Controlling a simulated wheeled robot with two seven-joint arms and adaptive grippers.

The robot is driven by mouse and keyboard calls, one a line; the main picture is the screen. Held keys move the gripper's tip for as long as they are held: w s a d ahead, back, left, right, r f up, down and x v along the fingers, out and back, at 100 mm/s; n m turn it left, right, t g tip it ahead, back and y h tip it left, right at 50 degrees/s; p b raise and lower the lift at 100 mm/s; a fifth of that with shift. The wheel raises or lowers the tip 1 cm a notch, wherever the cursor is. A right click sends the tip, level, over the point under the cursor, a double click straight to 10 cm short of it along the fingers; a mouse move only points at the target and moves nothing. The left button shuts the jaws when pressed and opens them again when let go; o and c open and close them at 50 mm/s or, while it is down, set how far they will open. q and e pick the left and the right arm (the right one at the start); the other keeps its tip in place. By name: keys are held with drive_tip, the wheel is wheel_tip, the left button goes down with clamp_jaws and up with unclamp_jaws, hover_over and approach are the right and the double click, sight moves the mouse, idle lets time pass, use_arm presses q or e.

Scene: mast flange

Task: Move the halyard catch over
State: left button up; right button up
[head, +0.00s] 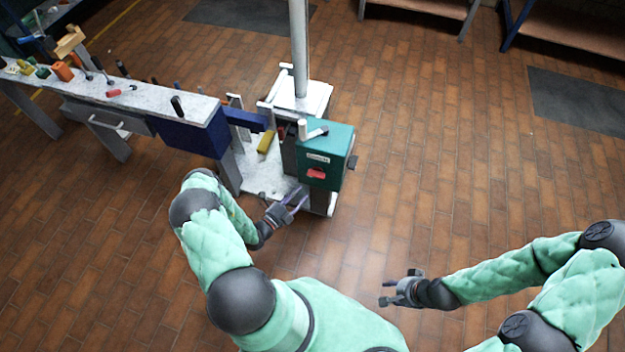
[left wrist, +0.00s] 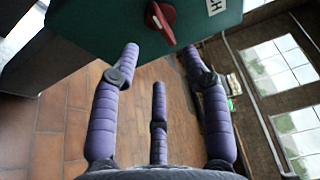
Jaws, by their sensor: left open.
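The teal box (head: 326,142) on the mast stand carries a small red catch (head: 317,173) on its front, below a white label. It is the only part on the box that looks like the halyard catch. In the left wrist view the red catch (left wrist: 160,20) is a turned knob with a raised grip, set slanted. My left gripper (head: 296,198) is just below and in front of the box. Its purple fingers (left wrist: 161,60) are spread, with the catch ahead between the two upper tips and apart from them. My right gripper (head: 388,292) is open and empty over the floor.
A pale mast (head: 299,50) rises behind the box. A white crank (head: 308,130) sits on the box's top. A yellow object (head: 265,142) lies on the stand. A workbench (head: 140,97) with several tools stands to the left. The brick floor at right is clear.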

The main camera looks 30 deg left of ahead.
sight(316, 173)
use_arm(q)
drive_tip(key=w+d+b, duration=0.1)
drive_tip(key=w+b, duration=0.1)
drive_tip(key=w, duration=0.7)
drive_tip(key=shift+d, duration=0.25)
clamp_jaws()
